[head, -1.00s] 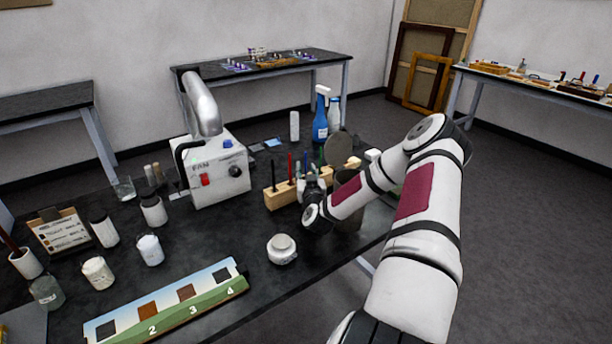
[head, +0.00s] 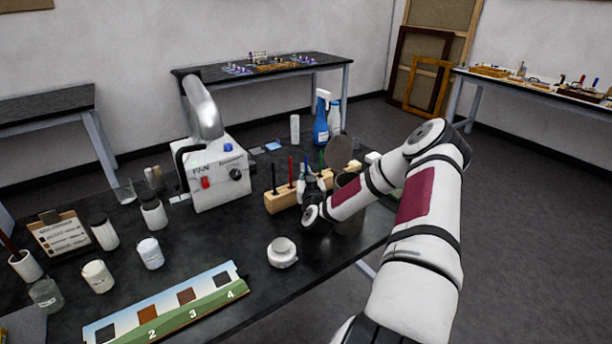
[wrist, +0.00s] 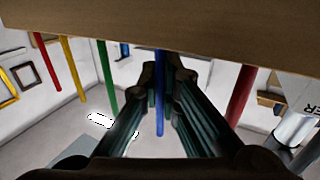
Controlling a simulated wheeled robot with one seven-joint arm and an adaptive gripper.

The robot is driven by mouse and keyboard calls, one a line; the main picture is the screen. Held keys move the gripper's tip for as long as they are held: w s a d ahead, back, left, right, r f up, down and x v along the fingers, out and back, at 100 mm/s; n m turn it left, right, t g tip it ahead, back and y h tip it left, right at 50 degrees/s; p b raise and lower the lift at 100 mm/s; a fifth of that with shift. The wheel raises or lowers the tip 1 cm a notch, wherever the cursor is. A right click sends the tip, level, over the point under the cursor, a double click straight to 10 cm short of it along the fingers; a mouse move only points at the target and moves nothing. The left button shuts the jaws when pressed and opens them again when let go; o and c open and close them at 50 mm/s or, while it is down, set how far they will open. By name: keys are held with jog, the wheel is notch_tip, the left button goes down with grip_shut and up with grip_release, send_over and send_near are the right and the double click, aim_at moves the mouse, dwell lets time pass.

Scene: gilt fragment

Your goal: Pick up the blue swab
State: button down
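The blue swab (wrist: 159,110) is a thin blue stick in the middle of the wrist view, where the wooden rack (wrist: 100,25) fills the top edge. My gripper (wrist: 162,75) has its two dark fingers close in on either side of the swab, near the rack, and looks shut on it. The swab's far end at the rack is partly hidden by the fingertips.
Red (wrist: 46,60), yellow (wrist: 73,68) and green (wrist: 107,85) sticks stand to one side, a dark red one (wrist: 240,95) to the other.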

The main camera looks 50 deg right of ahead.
notch_tip(320, 180, up, 6)
jog(key=shift+r, duration=0.25)
jog(key=b+v, duration=0.1)
jog(key=v, duration=1.7)
jog(key=shift+r, duration=0.2)
